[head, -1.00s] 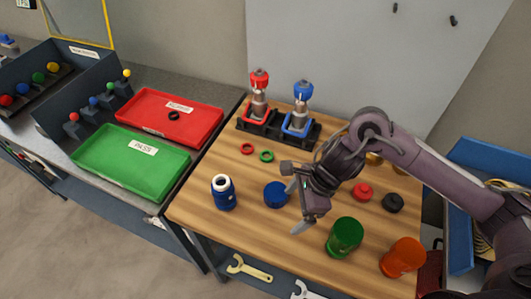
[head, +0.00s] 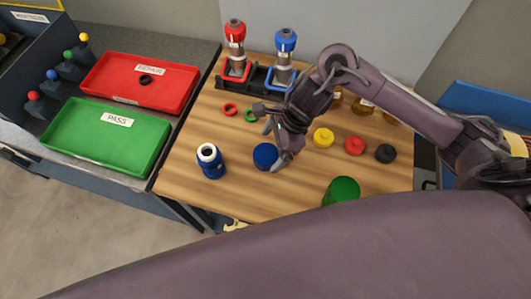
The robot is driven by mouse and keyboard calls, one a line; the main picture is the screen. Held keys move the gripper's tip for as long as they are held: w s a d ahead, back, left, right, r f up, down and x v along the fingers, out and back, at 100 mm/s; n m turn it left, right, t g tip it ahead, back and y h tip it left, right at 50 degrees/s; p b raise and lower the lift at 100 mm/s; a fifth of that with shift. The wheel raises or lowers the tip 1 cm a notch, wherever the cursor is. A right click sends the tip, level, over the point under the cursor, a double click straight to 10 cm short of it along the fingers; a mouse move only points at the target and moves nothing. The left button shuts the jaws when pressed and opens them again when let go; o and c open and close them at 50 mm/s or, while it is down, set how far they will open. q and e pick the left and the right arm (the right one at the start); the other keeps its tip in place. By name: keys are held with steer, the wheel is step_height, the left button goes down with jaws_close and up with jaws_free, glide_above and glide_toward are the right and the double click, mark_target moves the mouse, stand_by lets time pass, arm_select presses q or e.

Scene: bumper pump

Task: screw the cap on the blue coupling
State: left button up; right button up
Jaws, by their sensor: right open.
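The blue coupling (head: 211,164) stands upright on the wooden table, a dark blue cylinder with a white ring around its open top. A blue cap (head: 264,157) lies flat on the table to its right. My right gripper (head: 276,147) is open, with its fingers pointing down close over the right side of the blue cap. I cannot tell whether the fingers touch the cap. My left gripper is not in view.
Yellow (head: 323,138), red (head: 355,146) and black (head: 385,153) caps lie to the right. A green cylinder (head: 341,190) is partly hidden by my arm link in the foreground. A rack (head: 256,79) holds red and blue bottles behind. Green (head: 105,137) and red (head: 140,84) trays lie left.

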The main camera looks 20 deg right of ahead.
mark_target(265, 154)
steer(key=shift+a+f, duration=0.1)
steer(key=shift+f, duration=0.15)
steer(key=p+x, duration=0.2)
steer(key=x, duration=0.1)
steer(key=shift+w+f, duration=0.2)
steer(key=shift+w, duration=0.1)
steer(key=shift+a+f, duration=0.2)
steer(key=shift+f, duration=0.35)
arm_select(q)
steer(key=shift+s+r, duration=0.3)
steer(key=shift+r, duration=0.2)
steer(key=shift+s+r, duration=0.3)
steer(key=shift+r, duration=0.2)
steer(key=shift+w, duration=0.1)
arm_select(e)
steer(key=shift+c, duration=0.4)
steer(key=c, duration=1)
